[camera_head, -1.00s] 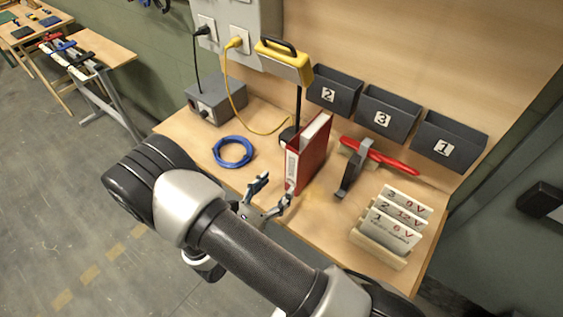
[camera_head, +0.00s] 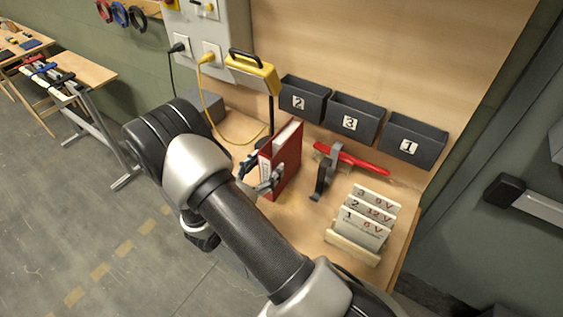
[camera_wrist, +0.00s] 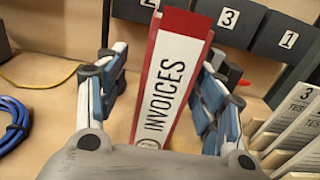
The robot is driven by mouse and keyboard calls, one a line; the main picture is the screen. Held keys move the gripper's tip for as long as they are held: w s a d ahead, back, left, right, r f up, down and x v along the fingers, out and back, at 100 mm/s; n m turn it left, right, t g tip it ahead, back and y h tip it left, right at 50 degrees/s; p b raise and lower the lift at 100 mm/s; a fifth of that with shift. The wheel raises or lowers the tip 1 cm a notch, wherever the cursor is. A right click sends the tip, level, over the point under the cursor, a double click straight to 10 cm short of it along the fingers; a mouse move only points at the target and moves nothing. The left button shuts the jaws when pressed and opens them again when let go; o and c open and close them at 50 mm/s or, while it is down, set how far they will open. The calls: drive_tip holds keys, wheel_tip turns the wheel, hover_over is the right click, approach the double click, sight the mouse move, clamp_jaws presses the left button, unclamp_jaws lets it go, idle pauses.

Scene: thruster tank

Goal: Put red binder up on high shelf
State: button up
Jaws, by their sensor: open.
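The red binder (camera_head: 283,158) stands upright on the workbench. Its white spine label reading INVOICES faces me in the wrist view (camera_wrist: 170,85). My gripper (camera_head: 260,174) is open at the binder's near side. In the wrist view its two fingers (camera_wrist: 160,100) stand on either side of the spine, with a gap visible at the left; whether the right finger touches cannot be told. No high shelf shows in these frames.
Dark bins 2 (camera_head: 304,98), 3 (camera_head: 353,119) and 1 (camera_head: 412,140) hang on the back panel. Blue cable (camera_wrist: 14,125) lies left.

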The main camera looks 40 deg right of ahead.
sight(279, 152)
drive_tip(key=x, duration=0.4)
drive_tip(key=b+x, duration=0.1)
drive_tip(key=x, duration=0.2)
drive_tip(key=shift+s+r, duration=0.2)
drive_tip(key=shift+r, duration=0.05)
drive_tip(key=shift+c, duration=0.2)
clamp_jaws()
idle(0.4)
